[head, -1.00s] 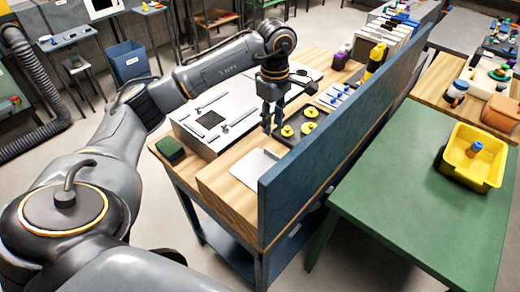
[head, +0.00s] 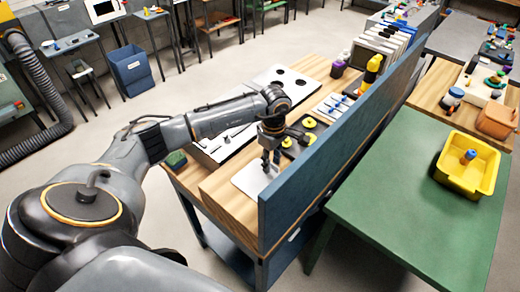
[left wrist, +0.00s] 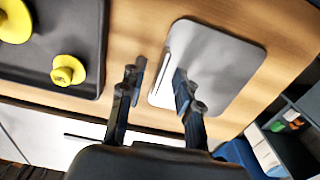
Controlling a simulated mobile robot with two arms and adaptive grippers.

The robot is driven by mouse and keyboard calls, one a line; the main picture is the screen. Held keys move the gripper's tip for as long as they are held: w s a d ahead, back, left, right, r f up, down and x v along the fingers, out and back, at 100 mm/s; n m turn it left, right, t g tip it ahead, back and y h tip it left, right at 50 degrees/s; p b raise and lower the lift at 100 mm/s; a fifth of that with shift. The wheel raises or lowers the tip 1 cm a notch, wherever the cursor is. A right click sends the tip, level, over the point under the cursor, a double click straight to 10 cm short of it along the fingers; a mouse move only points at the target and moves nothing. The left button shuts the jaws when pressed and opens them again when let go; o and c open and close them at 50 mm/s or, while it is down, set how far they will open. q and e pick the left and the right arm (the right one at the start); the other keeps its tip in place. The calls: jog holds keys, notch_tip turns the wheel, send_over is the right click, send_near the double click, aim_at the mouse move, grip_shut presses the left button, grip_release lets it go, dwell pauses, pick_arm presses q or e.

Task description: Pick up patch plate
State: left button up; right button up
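The patch plate, a thin light-grey plate with rounded corners, lies on the wooden bench top in the head view (head: 248,182). It also shows in the left wrist view (left wrist: 225,62). My left gripper (head: 268,168) points down over the plate, its two fingers apart in the left wrist view (left wrist: 158,76). One finger overlaps the plate in that view and the other is beside its edge over bare wood. I cannot tell whether a fingertip touches it. My right gripper is not in view.
A dark tray (left wrist: 45,85) with yellow round pieces lies beside the plate. A tall blue panel (head: 335,140) runs along the bench's right side. A white fixture (head: 212,152) stands left, partly behind my arm. A yellow bin (head: 450,180) sits on the green table (head: 400,215).

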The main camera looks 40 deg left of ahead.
pick_arm(q)
grip_shut()
